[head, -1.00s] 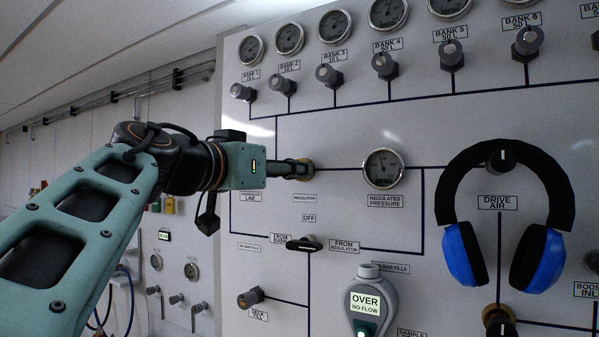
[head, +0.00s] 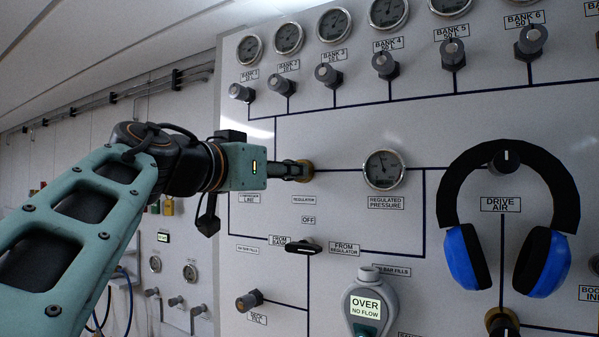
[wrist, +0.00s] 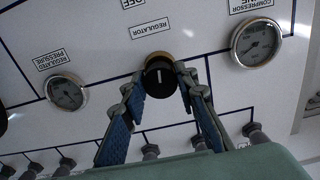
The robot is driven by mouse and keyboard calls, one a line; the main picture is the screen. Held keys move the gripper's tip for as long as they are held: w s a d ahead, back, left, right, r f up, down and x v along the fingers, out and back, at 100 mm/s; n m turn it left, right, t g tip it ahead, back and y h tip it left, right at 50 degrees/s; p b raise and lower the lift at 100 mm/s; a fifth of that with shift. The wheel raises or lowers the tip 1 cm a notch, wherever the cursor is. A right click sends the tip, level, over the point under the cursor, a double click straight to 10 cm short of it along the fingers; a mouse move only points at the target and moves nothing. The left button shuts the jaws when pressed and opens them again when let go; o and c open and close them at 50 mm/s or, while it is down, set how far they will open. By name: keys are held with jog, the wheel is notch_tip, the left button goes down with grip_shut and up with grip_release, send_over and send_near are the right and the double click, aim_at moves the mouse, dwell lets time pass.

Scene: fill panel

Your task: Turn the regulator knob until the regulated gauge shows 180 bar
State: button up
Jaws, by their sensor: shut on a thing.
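The regulator knob (wrist: 160,78) is black with a white mark and a brass base, in the middle of the wrist view. My gripper (wrist: 160,90) has its two blue-padded fingers on either side of the knob, shut on it. In the head view my gripper (head: 292,170) reaches the panel at the brass base (head: 306,170), and it hides the knob. The regulated pressure gauge (head: 384,169) is to the right of the gripper. Its needle points up and slightly left; the numbers are too small to read. The gauge also shows in the wrist view (wrist: 67,92).
Blue and black ear defenders (head: 505,215) hang on the panel at the right. A selector handle (head: 303,247) and a meter reading OVER NO FLOW (head: 367,307) are below the gauge. Bank valves (head: 384,64) line the top. The compressor gauge (wrist: 257,42) is beside the knob.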

jog(key=shift+f+m+b, duration=0.1)
jog(key=shift+m+b, duration=0.3)
jog(key=shift+b, duration=0.7)
jog(key=o, duration=1.2)
jog(key=shift+c, duration=0.2)
notch_tip(320, 180, up, 10)
dwell(1.9)
